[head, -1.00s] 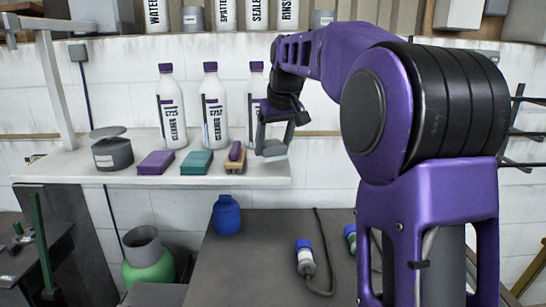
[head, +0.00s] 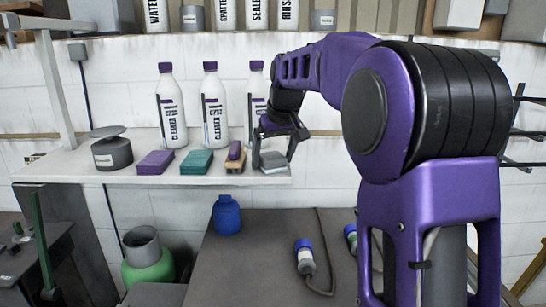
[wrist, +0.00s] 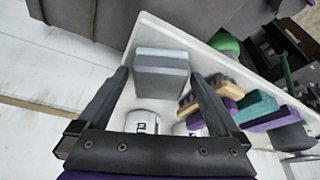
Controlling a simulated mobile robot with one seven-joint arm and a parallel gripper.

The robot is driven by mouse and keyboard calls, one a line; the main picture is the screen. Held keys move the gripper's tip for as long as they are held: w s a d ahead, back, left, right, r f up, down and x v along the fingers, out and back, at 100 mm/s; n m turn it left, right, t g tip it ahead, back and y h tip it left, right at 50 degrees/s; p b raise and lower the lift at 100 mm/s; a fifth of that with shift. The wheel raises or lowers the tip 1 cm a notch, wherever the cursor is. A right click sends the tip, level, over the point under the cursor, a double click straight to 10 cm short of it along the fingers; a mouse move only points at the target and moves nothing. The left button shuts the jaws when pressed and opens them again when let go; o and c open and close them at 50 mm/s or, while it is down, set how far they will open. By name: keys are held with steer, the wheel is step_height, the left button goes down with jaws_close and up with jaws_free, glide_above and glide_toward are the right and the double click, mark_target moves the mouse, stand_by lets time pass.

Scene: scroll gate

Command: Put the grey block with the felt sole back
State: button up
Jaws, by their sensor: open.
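The grey block (head: 273,161) rests on the right end of the white shelf (head: 120,180). In the wrist view the grey block (wrist: 162,74) lies flat on the shelf between and just beyond my fingertips, with a paler strip along its far edge. The felt sole cannot be made out. My gripper (head: 275,152) is open around and just above the block, its fingers spread to either side; the wrist view shows both fingers (wrist: 160,78) apart with a gap beside the block.
Left of the block stand a wooden brush with a purple top (head: 235,156), a teal block (head: 197,162), a purple block (head: 155,162) and a grey tin (head: 112,153). White bottles (head: 213,115) stand behind. A blue container (head: 227,215) is on the dark bench below.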

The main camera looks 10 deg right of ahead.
steer(key=v, duration=1.2)
steer(key=shift+r, duration=0.2)
